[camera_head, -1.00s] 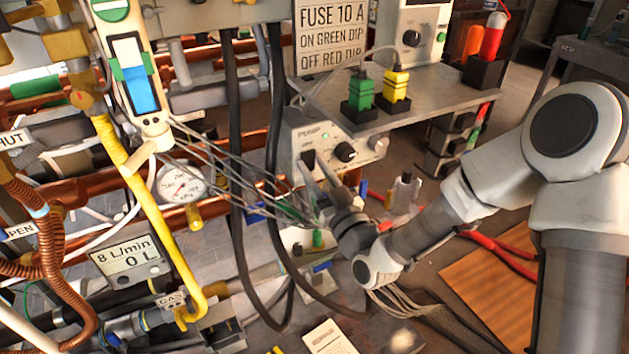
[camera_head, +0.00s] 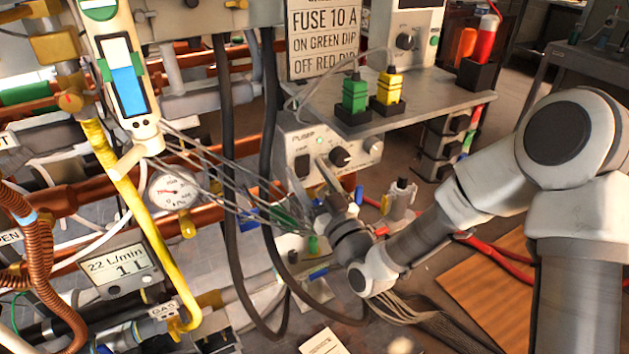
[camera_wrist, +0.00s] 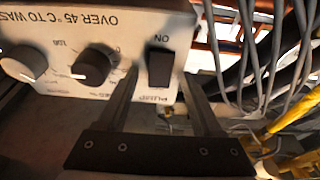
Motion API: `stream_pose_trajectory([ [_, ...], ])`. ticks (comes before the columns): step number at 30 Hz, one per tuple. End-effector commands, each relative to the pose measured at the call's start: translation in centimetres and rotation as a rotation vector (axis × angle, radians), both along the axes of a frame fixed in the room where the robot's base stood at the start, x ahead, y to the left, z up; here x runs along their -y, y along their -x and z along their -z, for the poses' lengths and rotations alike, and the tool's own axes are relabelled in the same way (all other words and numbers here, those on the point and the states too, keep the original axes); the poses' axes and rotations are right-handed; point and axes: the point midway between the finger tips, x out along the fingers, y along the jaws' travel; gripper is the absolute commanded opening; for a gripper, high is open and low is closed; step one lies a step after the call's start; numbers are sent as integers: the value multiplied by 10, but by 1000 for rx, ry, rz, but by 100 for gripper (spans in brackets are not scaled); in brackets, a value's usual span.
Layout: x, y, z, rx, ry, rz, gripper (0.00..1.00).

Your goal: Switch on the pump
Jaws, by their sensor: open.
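The pump's grey control box (camera_head: 290,140) hangs below the shelf in the head view, with a black rocker switch (camera_head: 302,165) on its front. In the wrist view the box front is upside down, and the black rocker switch (camera_wrist: 160,68) sits between the "ON" and "PUMP" labels. I cannot tell which way the rocker is pressed. My gripper (camera_wrist: 162,80) is open and empty, one finger on each side of the switch in that view. In the head view my gripper (camera_head: 314,177) is close in front of the box; contact is unclear.
Dark hoses (camera_head: 227,150) and grey cables (camera_head: 215,180) run left of my gripper. The shelf (camera_head: 435,98) juts out above.

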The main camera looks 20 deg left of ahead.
Motion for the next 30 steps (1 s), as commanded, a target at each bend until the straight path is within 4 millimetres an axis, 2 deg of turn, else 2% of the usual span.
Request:
stream_pose_trajectory([
  [5,12,9,4,-3,2,0,68],
  [18,90,71,27,-10,2,2,68],
  [30,109,87,32,-6,1,0,68],
])
